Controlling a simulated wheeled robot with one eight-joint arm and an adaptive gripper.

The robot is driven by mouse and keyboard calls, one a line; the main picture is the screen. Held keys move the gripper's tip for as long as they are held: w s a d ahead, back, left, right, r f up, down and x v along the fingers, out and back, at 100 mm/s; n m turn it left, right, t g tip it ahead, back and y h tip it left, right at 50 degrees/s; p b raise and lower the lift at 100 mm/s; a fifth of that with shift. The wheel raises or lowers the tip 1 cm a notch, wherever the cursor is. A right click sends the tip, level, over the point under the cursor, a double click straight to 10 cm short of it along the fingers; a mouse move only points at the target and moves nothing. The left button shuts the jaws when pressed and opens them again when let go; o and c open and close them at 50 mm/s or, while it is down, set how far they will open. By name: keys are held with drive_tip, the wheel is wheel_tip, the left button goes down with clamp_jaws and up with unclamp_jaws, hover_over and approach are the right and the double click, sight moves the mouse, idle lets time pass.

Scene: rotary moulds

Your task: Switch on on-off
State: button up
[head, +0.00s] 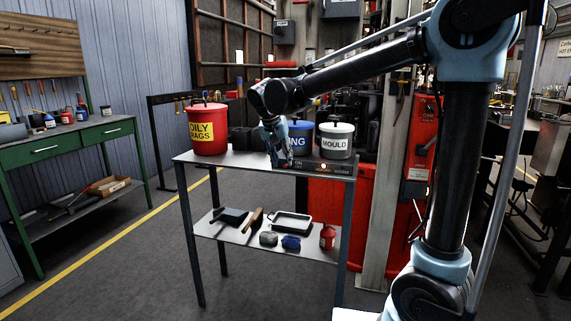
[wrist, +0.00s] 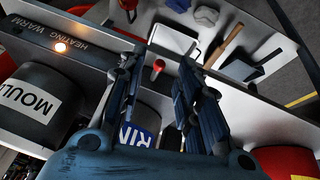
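The on-off switch is a lever with a red knob (wrist: 154,69) on a metal stem, seen in the wrist view between my fingertips. It sits by the dark control panel (head: 333,168) on the front edge of the grey table; an "ON" mark shows on the panel's left part in the head view. My gripper (head: 280,163) is over that left part, fingers pointing down. In the wrist view my gripper (wrist: 160,62) is open, its fingers either side of the lever. I cannot tell whether they touch it, or the lever's position. In the head view the gripper hides the lever.
A red "oily rags" bin (head: 207,129), a blue pot (head: 301,138) and a grey "mould" pot (head: 337,140) stand on the tabletop close to my gripper. The lower shelf (head: 240,233) holds a brush, a tray and small items.

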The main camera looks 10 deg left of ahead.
drive_tip(key=shift+x, duration=1.1)
clamp_jaws()
drive_tip(key=shift+w+r+g, duration=0.3)
drive_tip(key=shift+r+g, duration=0.1)
drive_tip(key=shift+g, duration=0.45)
drive_tip(key=shift+w+r+g, duration=0.25)
drive_tip(key=shift+r+g, duration=0.1)
drive_tip(key=shift+g, duration=0.5)
unclamp_jaws()
drive_tip(key=shift+r, duration=0.1)
